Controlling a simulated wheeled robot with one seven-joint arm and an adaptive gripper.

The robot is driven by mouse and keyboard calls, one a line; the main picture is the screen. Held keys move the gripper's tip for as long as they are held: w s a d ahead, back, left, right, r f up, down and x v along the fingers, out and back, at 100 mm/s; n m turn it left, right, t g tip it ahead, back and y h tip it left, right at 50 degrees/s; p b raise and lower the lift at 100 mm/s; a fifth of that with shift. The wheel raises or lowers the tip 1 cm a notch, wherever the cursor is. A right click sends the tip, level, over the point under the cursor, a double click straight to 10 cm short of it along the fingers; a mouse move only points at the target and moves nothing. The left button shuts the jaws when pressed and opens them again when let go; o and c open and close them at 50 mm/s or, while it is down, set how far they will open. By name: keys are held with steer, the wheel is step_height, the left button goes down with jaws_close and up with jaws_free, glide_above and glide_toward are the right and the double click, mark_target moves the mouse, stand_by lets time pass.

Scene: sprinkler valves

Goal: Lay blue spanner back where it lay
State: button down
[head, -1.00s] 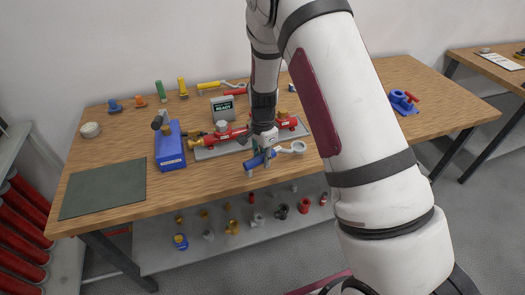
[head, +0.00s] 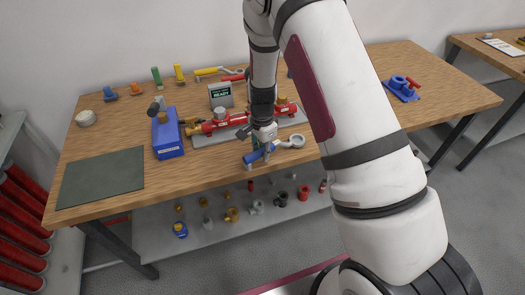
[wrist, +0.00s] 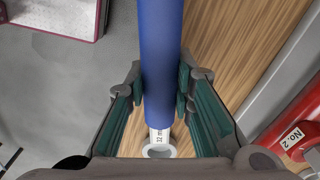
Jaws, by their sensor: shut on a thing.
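The blue spanner has a blue handle (head: 257,156) and a silver ring end (head: 292,142). My gripper (head: 262,147) is shut on its handle, close to the ring end in the wrist view, where the handle (wrist: 160,60) runs up between the two fingers (wrist: 160,100). The spanner is at the front edge of the wooden bench (head: 110,145), its handle end reaching toward the edge. I cannot tell whether it touches the bench top.
The red valve manifold (head: 220,123) on its grey plate lies just behind the spanner. A blue pump box (head: 168,138) stands left of it. A yellow spanner (head: 206,71) and a red one (head: 232,77) lie at the back. The dark green mat (head: 100,178) is bare.

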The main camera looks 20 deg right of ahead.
steer(key=shift+f, duration=0.35)
steer(key=c, duration=1.3)
jaws_free()
step_height(320, 180, up, 12)
steer(key=s+r+n+t+y, duration=0.15)
steer(key=s+r+n, duration=0.35)
steer(key=s+r, duration=0.5)
steer(key=s+r+n+t+h, duration=0.15)
steer(key=s+r+n, duration=0.45)
steer(key=r, duration=0.8)
steer(key=s+r+n+t, duration=0.2)
steer(key=s+n, duration=0.1)
steer(key=s, duration=0.8)
steer(key=shift+n+t, duration=0.3)
steer(key=shift+n, duration=0.1)
